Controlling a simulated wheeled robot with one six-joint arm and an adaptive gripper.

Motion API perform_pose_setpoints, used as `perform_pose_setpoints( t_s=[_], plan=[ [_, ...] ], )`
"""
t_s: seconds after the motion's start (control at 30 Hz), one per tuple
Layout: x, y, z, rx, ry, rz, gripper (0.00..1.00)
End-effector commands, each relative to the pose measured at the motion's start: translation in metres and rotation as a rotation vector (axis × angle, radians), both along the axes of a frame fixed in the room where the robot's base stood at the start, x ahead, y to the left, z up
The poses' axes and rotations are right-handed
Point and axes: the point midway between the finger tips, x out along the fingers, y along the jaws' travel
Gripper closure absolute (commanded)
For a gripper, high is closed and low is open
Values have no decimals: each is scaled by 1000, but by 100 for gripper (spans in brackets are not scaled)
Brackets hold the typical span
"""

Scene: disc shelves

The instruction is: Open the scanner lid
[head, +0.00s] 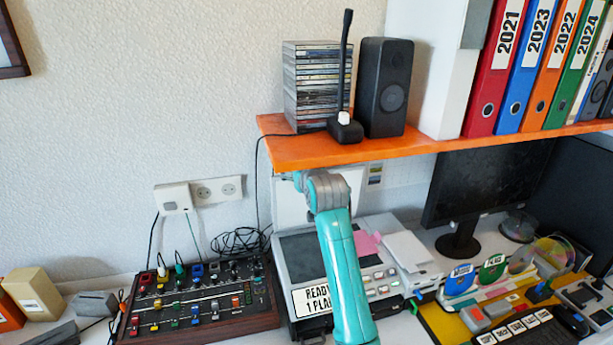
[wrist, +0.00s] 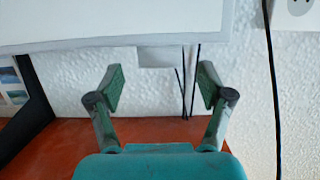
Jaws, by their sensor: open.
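The scanner (head: 281,272) is a grey machine on the desk under the shelf, with a dark flat top and a button panel. Its pale lid (head: 289,208) stands raised behind it, close to the wall, partly hidden by my arm. In the wrist view the lid (wrist: 110,20) fills the top as a white panel with a grey edge, and a small pale tab (wrist: 161,57) sticks out from that edge. My gripper (wrist: 160,84) is open and empty, with the tab just beyond and between its fingertips. In the head view my gripper is mostly hidden below the shelf.
The orange shelf (head: 380,151) hangs close above my gripper; it bears disc cases (head: 311,85), a speaker (head: 384,88) and binders. A mixer (head: 200,300) stands left of the scanner, a monitor (head: 490,185) to the right. A black cable (wrist: 272,90) hangs beside my gripper.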

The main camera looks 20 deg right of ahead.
Motion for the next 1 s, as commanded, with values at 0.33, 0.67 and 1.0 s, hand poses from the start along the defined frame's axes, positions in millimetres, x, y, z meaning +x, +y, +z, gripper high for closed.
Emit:
perform_pose_setpoints(
  t_s=[0.33, 0.67, 1.0],
  plan=[
    [-65, 0, 19, 0, -3, 0, 21],
    [-93, 0, 27, 0, -3, 0, 21],
    [-94, 0, 26, 0, -2, 0, 21]
  ],
)
